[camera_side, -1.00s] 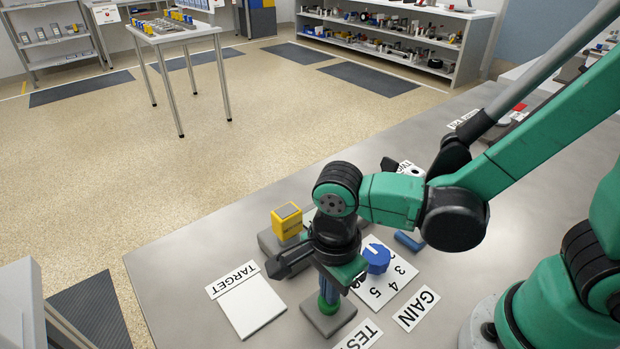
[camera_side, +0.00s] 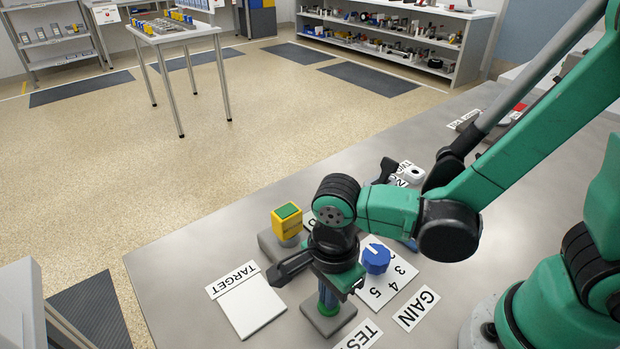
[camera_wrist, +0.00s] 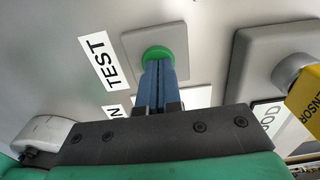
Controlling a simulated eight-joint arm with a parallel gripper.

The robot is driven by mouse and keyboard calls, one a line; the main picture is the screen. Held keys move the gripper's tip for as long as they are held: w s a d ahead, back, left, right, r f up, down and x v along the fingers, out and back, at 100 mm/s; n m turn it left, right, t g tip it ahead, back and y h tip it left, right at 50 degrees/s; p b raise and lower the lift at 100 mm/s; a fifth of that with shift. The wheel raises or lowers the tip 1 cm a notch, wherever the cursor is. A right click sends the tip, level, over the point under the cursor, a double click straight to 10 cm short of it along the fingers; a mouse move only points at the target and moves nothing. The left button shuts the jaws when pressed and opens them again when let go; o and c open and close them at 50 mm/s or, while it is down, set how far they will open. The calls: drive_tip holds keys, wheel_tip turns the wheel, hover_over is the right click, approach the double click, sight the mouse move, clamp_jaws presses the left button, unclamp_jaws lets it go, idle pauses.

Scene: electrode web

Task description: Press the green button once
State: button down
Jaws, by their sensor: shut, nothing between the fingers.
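The green button (camera_wrist: 157,53) is a round cap on a grey square plate beside the TEST label in the wrist view. In the side view it shows as a thin green rim (camera_side: 328,306) on its grey base, mostly covered by my fingers. My gripper (camera_wrist: 159,64) has its two blue fingers together, with nothing between them. It points down at the button, and the fingertips appear to be on its top. In the side view my gripper (camera_side: 328,300) stands upright over the base.
A yellow sensor block (camera_side: 288,223) with a green top stands on a grey base close behind my gripper. A blue knob (camera_side: 376,259) on a numbered plate is close to the right. A white TARGET pad (camera_side: 251,307) lies flat to the left.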

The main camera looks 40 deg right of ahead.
wheel_tip(320, 180, up, 14)
idle(0.6)
drive_tip(key=shift+f, duration=0.1)
idle(0.4)
drive_tip(key=w+d+f+n+t, duration=0.1)
drive_tip(key=w+d+n+t, duration=0.1)
drive_tip(key=d+n, duration=0.4)
drive_tip(key=w+d+f+n+t, duration=0.1)
drive_tip(key=d+n+t, duration=0.4)
drive_tip(key=n, duration=0.7)
drive_tip(key=shift+w+d, duration=0.8)
drive_tip(key=shift+d, duration=0.45)
